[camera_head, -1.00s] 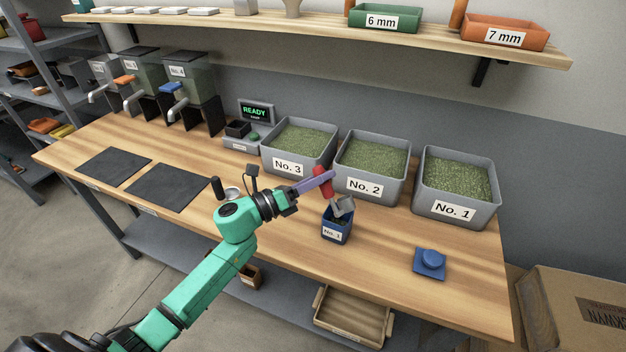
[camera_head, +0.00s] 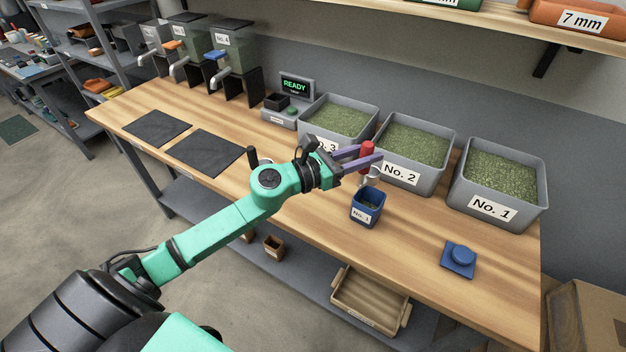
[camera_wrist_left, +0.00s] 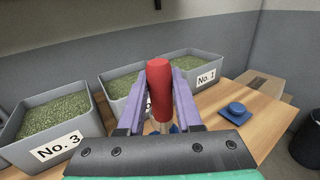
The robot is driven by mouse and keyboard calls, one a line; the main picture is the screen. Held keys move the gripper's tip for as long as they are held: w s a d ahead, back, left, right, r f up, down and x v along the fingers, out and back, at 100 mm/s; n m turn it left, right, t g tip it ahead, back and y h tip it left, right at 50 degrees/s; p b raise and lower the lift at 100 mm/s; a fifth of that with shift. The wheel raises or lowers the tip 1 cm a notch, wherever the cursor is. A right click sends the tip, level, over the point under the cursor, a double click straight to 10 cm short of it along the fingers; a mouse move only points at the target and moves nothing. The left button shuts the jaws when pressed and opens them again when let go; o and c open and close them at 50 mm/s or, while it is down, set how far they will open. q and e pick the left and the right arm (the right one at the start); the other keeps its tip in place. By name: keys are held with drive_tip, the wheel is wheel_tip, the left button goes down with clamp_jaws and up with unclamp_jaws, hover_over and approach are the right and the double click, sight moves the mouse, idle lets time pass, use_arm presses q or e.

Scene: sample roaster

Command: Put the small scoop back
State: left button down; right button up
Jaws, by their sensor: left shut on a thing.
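The small scoop has a red handle (camera_head: 366,154) and a grey metal head (camera_head: 372,178). My left gripper (camera_head: 369,160) is shut on the red handle, which stands roughly upright between the purple fingers. In the left wrist view the handle (camera_wrist_left: 160,85) sits between the fingers, and the head below is mostly hidden. The scoop head is just above and behind the rim of a blue cup (camera_head: 366,211) labelled No. 1, which has some green beans inside. I cannot tell whether they touch. My right gripper is not in view.
Grey bins of green beans, No. 3 (camera_head: 310,134), No. 2 (camera_head: 400,174) and No. 1 (camera_head: 493,208), line the back of the table. A blue lidded piece (camera_head: 459,258) lies front right. Two dark mats (camera_head: 204,153) lie left. The wood between is clear.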

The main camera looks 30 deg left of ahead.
use_arm(q)
drive_tip(key=w+a+r+n+t+y+p, duration=0.1)
drive_tip(key=a+r+n+t+y, duration=0.15)
drive_tip(key=a+n+y, duration=0.4)
drive_tip(key=a+r+n+t+y+p, duration=0.1)
drive_tip(key=a+r+n+y+p, duration=0.2)
drive_tip(key=a+y, duration=0.65)
wheel_tip(320, 180, down, 20)
drive_tip(key=a+h+b, duration=0.2)
drive_tip(key=a+b, duration=0.1)
drive_tip(key=b, duration=0.7)
drive_tip(key=shift+r+h, duration=0.2)
drive_tip(key=shift+h, duration=0.1)
drive_tip(key=c, duration=0.6)
unclamp_jaws()
drive_tip(key=shift+r, duration=0.1)
drive_tip(key=s, duration=0.4)
drive_tip(key=s+d+b, duration=0.1)
drive_tip(key=s, duration=0.3)
drive_tip(key=s+d+b, duration=0.1)
drive_tip(key=s, duration=0.2)
drive_tip(key=shift+s+r, duration=0.25)
drive_tip(key=shift+s, duration=0.15)
